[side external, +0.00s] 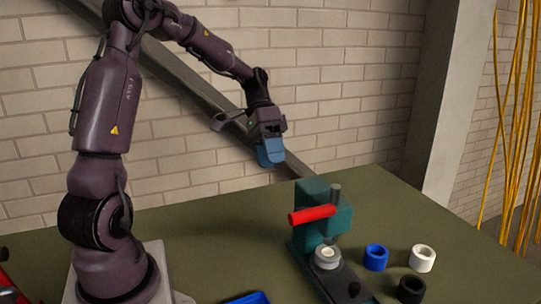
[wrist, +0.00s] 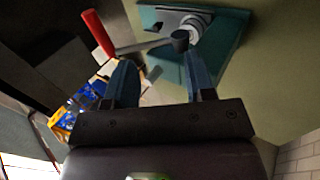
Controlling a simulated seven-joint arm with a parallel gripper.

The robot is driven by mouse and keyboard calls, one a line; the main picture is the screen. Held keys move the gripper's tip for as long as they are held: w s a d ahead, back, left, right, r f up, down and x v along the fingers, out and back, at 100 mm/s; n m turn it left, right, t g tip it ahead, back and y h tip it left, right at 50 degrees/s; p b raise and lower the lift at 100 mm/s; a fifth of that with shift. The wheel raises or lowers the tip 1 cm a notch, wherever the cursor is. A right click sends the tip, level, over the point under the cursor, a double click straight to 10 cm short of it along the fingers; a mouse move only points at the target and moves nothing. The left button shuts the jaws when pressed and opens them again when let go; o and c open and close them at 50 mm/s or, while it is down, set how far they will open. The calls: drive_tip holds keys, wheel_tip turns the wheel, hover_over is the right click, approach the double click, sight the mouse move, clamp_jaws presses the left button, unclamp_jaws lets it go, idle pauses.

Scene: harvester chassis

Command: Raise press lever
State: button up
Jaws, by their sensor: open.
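A green arbor press (side external: 322,215) stands on the table, with a dark base and a round pale piece (side external: 327,257) under its ram. Its lever has a red handle (side external: 312,214) that points left, roughly level, in the side view. In the wrist view the red handle (wrist: 97,32) shows at upper left, with its grey rod running right to the press (wrist: 225,38). My gripper (side external: 272,153), with blue fingers, hangs above and left of the press, apart from the lever. In the wrist view my gripper (wrist: 162,82) is open, its fingers spread with nothing held between them.
A blue ring (side external: 376,257), a white ring (side external: 422,258) and a black ring (side external: 411,289) lie right of the press. A blue tray (side external: 248,298) sits at the table's front edge. The green table (side external: 215,235) is clear left of the press. A brick wall stands behind.

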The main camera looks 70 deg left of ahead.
drive_tip(key=v, duration=1.3)
drive_tip(key=s+d+f+t+y, duration=0.1)
drive_tip(key=s+d+t+y, duration=0.1)
drive_tip(key=s+d, duration=0.4)
drive_tip(key=s+d+f+t+y, duration=0.1)
drive_tip(key=s+d+t+y, duration=0.2)
drive_tip(key=d, duration=1.2)
drive_tip(key=s+y, duration=0.1)
drive_tip(key=s, duration=0.2)
drive_tip(key=shift+s+f+t+y, duration=0.2)
drive_tip(key=shift+f+t+y, duration=0.1)
drive_tip(key=shift+f+y, duration=0.1)
